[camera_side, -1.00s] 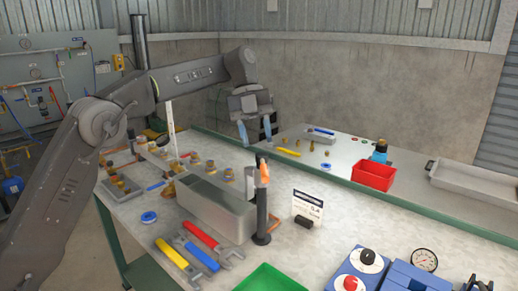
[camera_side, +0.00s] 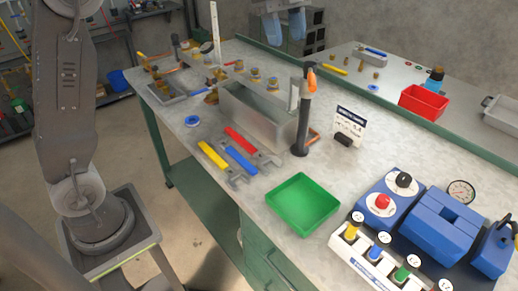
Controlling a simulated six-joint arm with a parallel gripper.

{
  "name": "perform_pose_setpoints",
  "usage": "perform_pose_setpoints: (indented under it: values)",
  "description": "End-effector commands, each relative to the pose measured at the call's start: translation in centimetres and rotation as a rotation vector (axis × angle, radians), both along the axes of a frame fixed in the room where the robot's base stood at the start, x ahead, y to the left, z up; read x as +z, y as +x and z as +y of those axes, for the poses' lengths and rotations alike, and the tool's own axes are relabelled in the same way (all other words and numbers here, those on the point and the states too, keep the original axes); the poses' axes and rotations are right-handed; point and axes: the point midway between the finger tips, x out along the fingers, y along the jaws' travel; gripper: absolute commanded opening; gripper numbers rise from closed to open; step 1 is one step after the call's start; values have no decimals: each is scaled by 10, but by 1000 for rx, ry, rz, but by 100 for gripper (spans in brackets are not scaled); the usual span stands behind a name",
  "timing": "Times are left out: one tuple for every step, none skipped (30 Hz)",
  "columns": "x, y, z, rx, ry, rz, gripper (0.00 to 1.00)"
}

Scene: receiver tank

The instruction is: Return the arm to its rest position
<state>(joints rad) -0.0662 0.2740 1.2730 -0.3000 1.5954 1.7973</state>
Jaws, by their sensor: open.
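My gripper (camera_side: 284,26) shows at the top edge of the side view, with two blue-tipped fingers apart and nothing between them. It hangs above the back of the workbench (camera_side: 225,195), clear of the bench top in the picture. The rest of the gripper is cut off by the frame. A grey arm link of mine (camera_side: 68,100) stands nearly upright at the left. The open grey metal tank (camera_side: 262,125) sits on the bench below the gripper in the picture.
A black post with an orange top (camera_side: 303,115) stands beside the tank. Wrenches with red, blue and yellow handles (camera_side: 240,159) lie in front.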

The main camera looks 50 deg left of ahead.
Motion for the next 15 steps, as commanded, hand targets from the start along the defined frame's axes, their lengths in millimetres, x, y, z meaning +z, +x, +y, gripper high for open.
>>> perform_pose_setpoints:
  values:
    - [4, -19, -1, 119, 18, -2, 44]
    - [3, -29, 0, 198, 28, 0, 44]
    - [2, -42, 0, 302, 37, 0, 44]
    - [0, -53, 1, 382, 43, 0, 44]
    - [-1, -63, 1, 460, 47, -4, 44]
    - [-5, -77, 2, 562, 49, -7, 44]
    - [-8, -87, 3, 640, 48, -11, 44]
    - [-11, -98, 4, 715, 46, -16, 44]
    - [-17, -112, 5, 816, 40, -22, 44]
    - [-22, -123, 6, 890, 32, -28, 44]
    - [-27, -134, 7, 964, 23, -35, 44]
    - [-35, -147, 8, 1062, 7, -43, 44]
    - [-42, -158, 9, 1132, -7, -50, 44]
    - [-48, -167, 11, 1201, -23, -57, 44]
    - [-57, -179, 12, 1288, -48, -65, 44]
